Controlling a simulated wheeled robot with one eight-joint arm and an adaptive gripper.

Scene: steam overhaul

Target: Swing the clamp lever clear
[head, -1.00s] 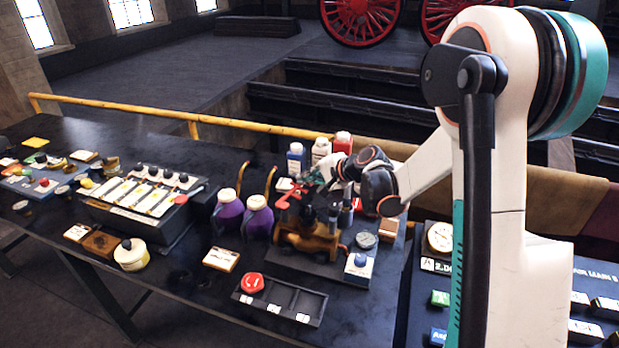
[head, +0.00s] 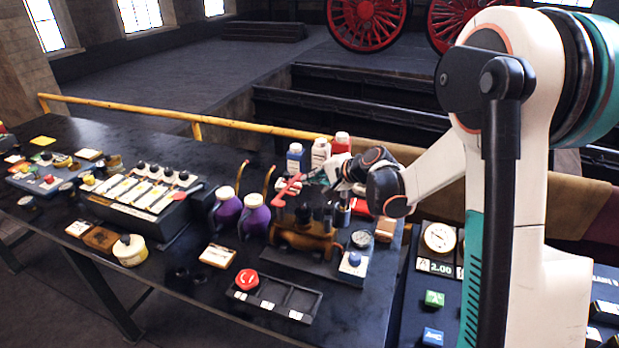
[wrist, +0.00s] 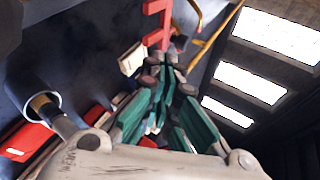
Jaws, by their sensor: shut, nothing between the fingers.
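The red lever (head: 287,190) stands above the brown valve body (head: 303,236) on the bench and slants up to the right. In the wrist view a red bar (wrist: 157,22), apparently the lever, lies just beyond the fingertips. My gripper (head: 316,178) is just right of the lever's upper end in the head view. In the wrist view its green-sided fingers (wrist: 165,62) are together and hold nothing. Whether the fingertips touch the lever I cannot tell. The lever's pivot is partly hidden by dark fittings on the valve body.
Two purple jugs (head: 256,217) with curved handles stand left of the valve. A divided black tray (head: 275,299) lies in front.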

